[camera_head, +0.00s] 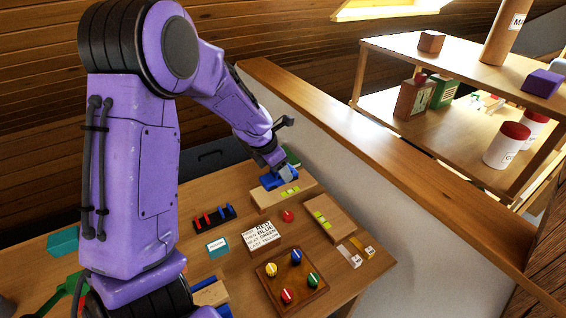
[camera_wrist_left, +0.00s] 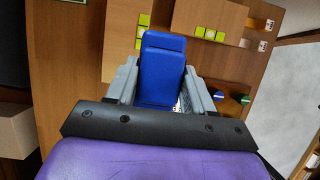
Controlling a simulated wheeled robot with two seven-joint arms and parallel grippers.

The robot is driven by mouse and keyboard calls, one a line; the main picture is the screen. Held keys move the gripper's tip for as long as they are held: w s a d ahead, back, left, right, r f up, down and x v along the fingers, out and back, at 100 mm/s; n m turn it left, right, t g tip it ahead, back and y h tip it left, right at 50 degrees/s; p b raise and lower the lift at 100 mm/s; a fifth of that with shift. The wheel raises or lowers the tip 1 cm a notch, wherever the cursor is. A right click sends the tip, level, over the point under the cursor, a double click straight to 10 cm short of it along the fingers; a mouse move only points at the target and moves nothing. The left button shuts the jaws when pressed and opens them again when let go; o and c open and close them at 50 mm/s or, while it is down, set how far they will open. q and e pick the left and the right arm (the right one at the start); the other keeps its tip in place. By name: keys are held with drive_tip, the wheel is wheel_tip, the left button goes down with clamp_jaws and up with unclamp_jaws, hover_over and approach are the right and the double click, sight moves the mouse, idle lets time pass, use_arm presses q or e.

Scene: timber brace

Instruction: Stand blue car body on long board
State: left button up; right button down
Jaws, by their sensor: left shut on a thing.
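My left gripper (camera_head: 283,176) is shut on the blue car body (camera_head: 270,181), over the back of the table. In the left wrist view the blue car body (camera_wrist_left: 162,68) sits between the two grey fingers of the gripper (camera_wrist_left: 163,90). A pale wooden board with yellow-green squares (camera_head: 268,199) lies right below and in front of it. I cannot tell whether the car body touches this board. A second board with yellow-green squares (camera_head: 337,216) lies to its right. My right gripper is not in view.
A black rack with blue and red pegs (camera_head: 213,217), a lettered card block (camera_head: 262,236), a red knob (camera_head: 288,215) and a wooden tray with coloured knobs (camera_head: 291,281) stand nearer. A wooden-topped low wall (camera_head: 400,165) runs along the table's right side.

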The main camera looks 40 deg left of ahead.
use_arm(q)
drive_tip(key=w+a+f, duration=0.4)
drive_tip(key=w+f, duration=0.1)
drive_tip(key=w+a+f+p, duration=0.1)
drive_tip(key=w+a+f, duration=0.1)
drive_tip(key=w+f, duration=0.1)
drive_tip(key=shift+w+f, duration=0.1)
drive_tip(key=shift+f, duration=0.05)
drive_tip(key=f, duration=0.3)
drive_tip(key=shift+w+a+f, duration=0.1)
drive_tip(key=shift+w+f, duration=0.1)
drive_tip(key=o, duration=1.1)
drive_tip(key=shift+f, duration=0.1)
drive_tip(key=shift+c, duration=0.2)
drive_tip(key=v, duration=1.2)
drive_tip(key=shift+r, duration=0.2)
